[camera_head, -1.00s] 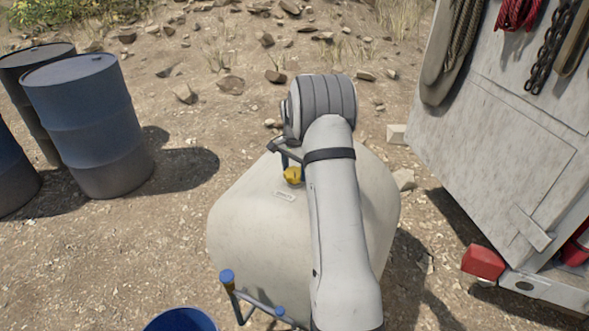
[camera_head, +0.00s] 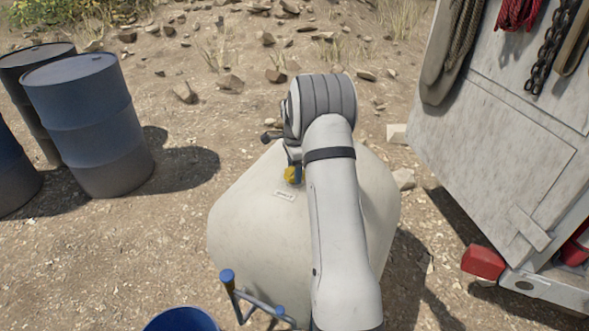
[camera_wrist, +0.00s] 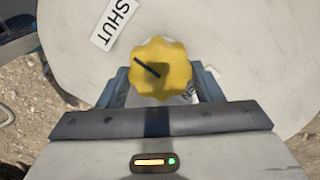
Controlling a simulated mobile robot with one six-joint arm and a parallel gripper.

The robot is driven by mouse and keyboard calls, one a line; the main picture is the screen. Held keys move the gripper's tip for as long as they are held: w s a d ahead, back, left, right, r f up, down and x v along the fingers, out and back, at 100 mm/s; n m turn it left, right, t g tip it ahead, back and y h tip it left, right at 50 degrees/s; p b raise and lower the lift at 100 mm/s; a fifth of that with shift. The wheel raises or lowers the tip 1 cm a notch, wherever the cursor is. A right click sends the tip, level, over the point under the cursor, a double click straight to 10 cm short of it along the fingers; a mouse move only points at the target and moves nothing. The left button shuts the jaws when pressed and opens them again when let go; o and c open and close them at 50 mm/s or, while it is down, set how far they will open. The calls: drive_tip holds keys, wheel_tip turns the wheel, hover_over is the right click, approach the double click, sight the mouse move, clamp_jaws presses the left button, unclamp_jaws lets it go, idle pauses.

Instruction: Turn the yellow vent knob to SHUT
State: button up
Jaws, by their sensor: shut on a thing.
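The yellow vent knob (camera_wrist: 172,62) is a scalloped disc with a black pointer line, seen from above in the wrist view. The line slants toward the upper left. A white SHUT label (camera_wrist: 114,22) lies on the tank above and left of the knob. A second label (camera_wrist: 188,98) below right is mostly hidden. My gripper (camera_wrist: 162,88) has a finger on each side of the knob and is shut on it. In the head view, the knob (camera_head: 290,176) sits on the pale tank (camera_head: 245,225), partly hidden by my gripper (camera_head: 293,168).
Blue-grey drums (camera_head: 88,125) stand at the left. A blue bucket (camera_head: 180,320) is at the bottom edge. A blue-capped rail (camera_head: 258,302) rises at the tank's near side. A pale vehicle panel (camera_head: 490,150) with a red lamp (camera_head: 482,262) is at the right.

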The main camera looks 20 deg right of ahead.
drive_tip(key=shift+r, duration=0.1)
drive_tip(key=o, duration=1)
drive_tip(key=shift+c, duration=0.2)
drive_tip(key=shift+r, duration=3.8)
drive_tip(key=shift+r, duration=0.1)
drive_tip(key=s+a+r+n+t+p, duration=0.1)
drive_tip(key=s+a+r+n, duration=0.45)
drive_tip(key=s, duration=0.25)
drive_tip(key=s+a+r+n, duration=0.5)
drive_tip(key=s+a+r, duration=0.15)
drive_tip(key=s, duration=0.25)
drive_tip(key=s+a+n, duration=0.3)
drive_tip(key=s+n, duration=0.1)
drive_tip(key=s, duration=0.5)
drive_tip(key=s+a+f+n+t+p, duration=0.1)
drive_tip(key=s+a+n, duration=0.2)
drive_tip(key=s, duration=0.6)
drive_tip(key=shift+s+a+f+n+t, duration=0.2)
drive_tip(key=shift+a+n+t, duration=0.15)
drive_tip(key=shift+n, duration=0.7)
